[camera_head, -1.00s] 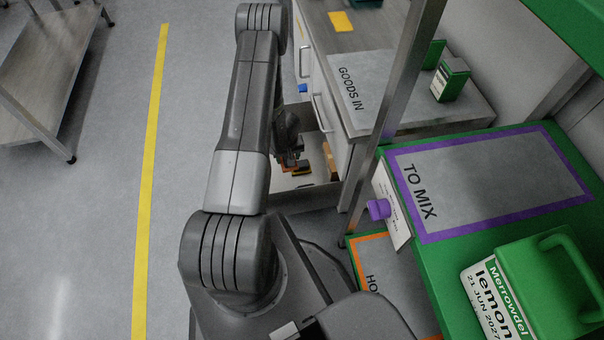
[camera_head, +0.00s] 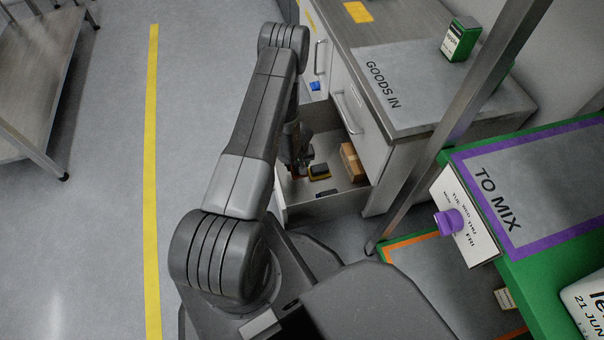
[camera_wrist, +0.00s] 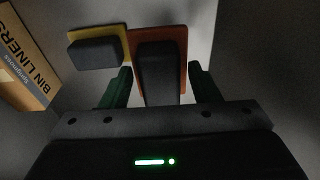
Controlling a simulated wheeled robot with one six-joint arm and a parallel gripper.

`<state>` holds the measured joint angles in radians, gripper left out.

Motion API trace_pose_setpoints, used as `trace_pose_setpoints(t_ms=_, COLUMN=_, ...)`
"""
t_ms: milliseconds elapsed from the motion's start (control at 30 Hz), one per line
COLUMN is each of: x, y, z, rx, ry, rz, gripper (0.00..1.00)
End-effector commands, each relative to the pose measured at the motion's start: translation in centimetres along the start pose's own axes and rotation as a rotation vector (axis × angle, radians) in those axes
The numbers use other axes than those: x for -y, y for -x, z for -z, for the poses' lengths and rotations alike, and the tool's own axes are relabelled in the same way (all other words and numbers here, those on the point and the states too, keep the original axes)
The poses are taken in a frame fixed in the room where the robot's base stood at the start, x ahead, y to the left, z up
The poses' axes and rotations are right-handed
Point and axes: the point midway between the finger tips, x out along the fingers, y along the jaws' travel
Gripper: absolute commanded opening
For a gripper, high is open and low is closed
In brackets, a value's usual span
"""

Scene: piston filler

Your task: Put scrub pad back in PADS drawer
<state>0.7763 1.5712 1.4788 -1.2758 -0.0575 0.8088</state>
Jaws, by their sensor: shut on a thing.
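An orange-red scrub pad with a dark grip block (camera_wrist: 158,72) is between the fingers of my gripper (camera_wrist: 160,88) in the wrist view. My gripper is shut on it. A yellow pad with a dark block (camera_wrist: 95,53) lies beside it, close to or overlapping its left edge. In the head view the yellow pad (camera_head: 319,170) lies in an open drawer (camera_head: 335,205) of the grey cabinet. My gripper (camera_head: 297,172) is at the drawer's left part, mostly hidden by my arm. Whether the held pad touches the drawer floor, I cannot tell.
A brown bin liners box (camera_head: 353,162) stands in the drawer, also at left in the wrist view (camera_wrist: 22,65). A small dark item (camera_head: 327,192) lies near the drawer's front. A metal post (camera_head: 460,125) and the green TO MIX table (camera_head: 520,245) stand to the right.

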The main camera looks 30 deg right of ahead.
Motion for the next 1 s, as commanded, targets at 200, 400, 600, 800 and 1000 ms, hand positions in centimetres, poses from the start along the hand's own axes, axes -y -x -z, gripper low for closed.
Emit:
trace_pose_setpoints(t_ms=200, x=0.0, y=-3.0, z=-0.3, rx=0.000, ry=0.001, rz=0.000, gripper=0.37)
trace_pose_setpoints(t_ms=400, x=0.1, y=-5.1, z=-0.7, rx=0.001, ry=0.000, rz=0.000, gripper=0.37)
trace_pose_setpoints(t_ms=600, x=0.0, y=-6.7, z=-0.8, rx=0.000, ry=0.000, rz=0.000, gripper=0.37)
trace_pose_setpoints(t_ms=800, x=0.0, y=-6.7, z=-0.8, rx=0.000, ry=0.000, rz=0.000, gripper=0.37)
trace_pose_setpoints(t_ms=1000, x=0.0, y=-6.9, z=-0.8, rx=0.000, ry=0.000, rz=0.000, gripper=0.65)
